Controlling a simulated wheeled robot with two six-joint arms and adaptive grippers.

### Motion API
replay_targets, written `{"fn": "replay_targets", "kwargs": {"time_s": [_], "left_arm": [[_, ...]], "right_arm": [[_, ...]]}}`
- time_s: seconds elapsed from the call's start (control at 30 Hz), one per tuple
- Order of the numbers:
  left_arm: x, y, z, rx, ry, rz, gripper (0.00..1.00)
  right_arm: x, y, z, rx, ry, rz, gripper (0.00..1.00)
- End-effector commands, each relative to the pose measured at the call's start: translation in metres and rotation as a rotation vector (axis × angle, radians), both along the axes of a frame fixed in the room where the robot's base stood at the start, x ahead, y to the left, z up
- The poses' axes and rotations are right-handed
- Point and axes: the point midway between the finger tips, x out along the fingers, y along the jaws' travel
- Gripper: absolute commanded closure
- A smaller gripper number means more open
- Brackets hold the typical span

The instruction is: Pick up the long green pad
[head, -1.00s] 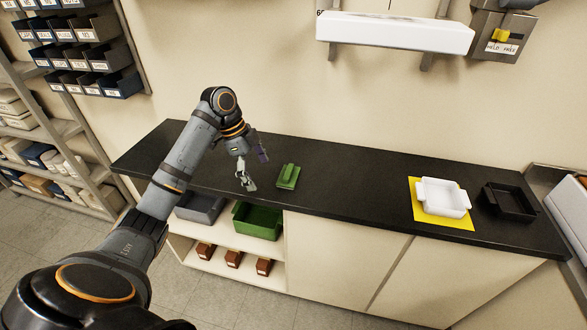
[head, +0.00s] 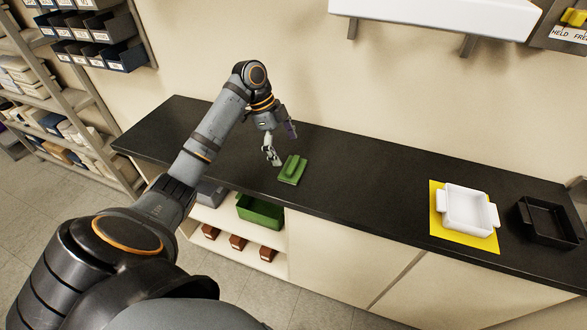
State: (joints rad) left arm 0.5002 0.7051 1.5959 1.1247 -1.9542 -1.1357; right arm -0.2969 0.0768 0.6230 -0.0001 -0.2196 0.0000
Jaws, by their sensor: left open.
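The long green pad (head: 292,169) lies on the black countertop (head: 350,180), left of its middle. It is a flat green piece with a raised rib along its top. My left gripper (head: 282,147) is just above and behind the pad, open, with its fingers apart and pointing down. One finger is near the pad's left side, the other toward its far right side. Nothing is between the fingers. I cannot tell whether a finger touches the counter. My right gripper is not in view.
A white tray (head: 467,211) sits on a yellow mat (head: 435,198) at the right, with a black tray (head: 548,222) beside it. A white wall shelf (head: 435,14) hangs above. A green bin (head: 260,211) stands on the shelf under the counter. The middle of the counter is clear.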

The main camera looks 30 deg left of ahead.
Motion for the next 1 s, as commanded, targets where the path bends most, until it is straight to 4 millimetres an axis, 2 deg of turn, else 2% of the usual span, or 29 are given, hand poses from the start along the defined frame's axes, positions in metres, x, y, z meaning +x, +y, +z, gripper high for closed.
{"fn": "replay_targets", "kwargs": {"time_s": [0.1,0.3,0.43,0.57,0.9,1.0], "left_arm": [[0.0,-0.007,-0.014,-0.003,0.005,0.0,0.0],[0.003,-0.017,-0.043,-0.003,0.003,0.001,0.0],[0.003,-0.019,-0.047,0.0,0.001,0.001,0.0],[0.004,-0.018,-0.047,0.001,0.001,0.001,0.0],[0.003,-0.018,-0.047,0.0,0.001,0.001,0.46],[0.003,-0.018,-0.047,0.0,0.001,0.001,0.56]], "right_arm": [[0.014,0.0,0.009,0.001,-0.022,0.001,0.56],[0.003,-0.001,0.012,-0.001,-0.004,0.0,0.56],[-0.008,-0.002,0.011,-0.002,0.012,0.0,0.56],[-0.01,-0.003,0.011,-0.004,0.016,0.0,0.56],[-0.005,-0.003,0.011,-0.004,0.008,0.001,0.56],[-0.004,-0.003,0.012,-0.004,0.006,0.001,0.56]]}}
